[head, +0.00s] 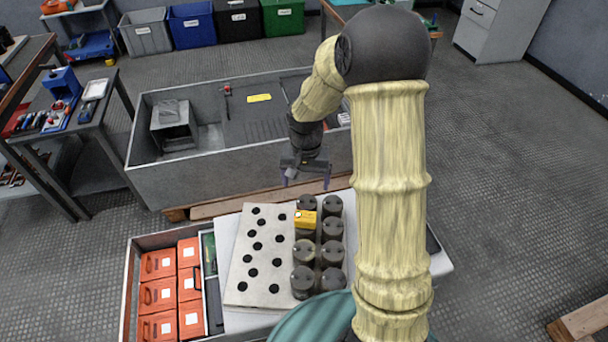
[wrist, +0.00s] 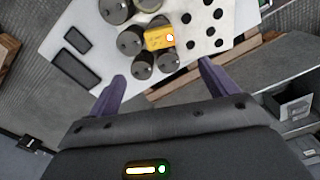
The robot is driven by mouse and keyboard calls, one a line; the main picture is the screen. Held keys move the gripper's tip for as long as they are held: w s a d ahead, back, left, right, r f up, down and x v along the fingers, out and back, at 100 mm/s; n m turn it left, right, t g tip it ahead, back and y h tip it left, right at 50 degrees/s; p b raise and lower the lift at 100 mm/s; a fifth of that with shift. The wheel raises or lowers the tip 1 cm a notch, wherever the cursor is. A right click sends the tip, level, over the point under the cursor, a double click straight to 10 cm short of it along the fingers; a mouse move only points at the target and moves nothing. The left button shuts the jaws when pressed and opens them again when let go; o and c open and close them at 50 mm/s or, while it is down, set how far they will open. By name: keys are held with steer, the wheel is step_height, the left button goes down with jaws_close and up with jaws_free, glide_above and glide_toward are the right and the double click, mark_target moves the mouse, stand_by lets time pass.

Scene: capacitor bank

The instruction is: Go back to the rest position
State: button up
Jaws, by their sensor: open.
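My gripper (head: 306,182) is open and empty, above the far edge of the white table (head: 228,232). Its two purple fingers (wrist: 162,88) are spread apart in the wrist view, with nothing between them. Several dark capacitors (head: 304,251) stand in two columns on the table, short of my gripper. My arm covers the right part of the table in the head view.
A pale plate with black holes (head: 262,255) lies left of the capacitors. A tray of orange boxes (head: 128,290) stands at the left. A large grey bin (head: 240,170) stands behind my gripper. Open floor (head: 500,170) lies to the right.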

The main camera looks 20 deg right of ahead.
steer(key=shift+s, duration=0.1)
steer(key=s+r+n+t, duration=0.1)
steer(key=s+r+n, duration=0.15)
steer(key=s, duration=0.45)
steer(key=s+r+n+t, duration=0.2)
steer(key=s+r, duration=0.2)
steer(key=s, duration=0.4)
step_height(320, 180, up, 21)
steer(key=p, duration=2)
steer(key=shift+w+p, duration=0.4)
stand_by(3.1)
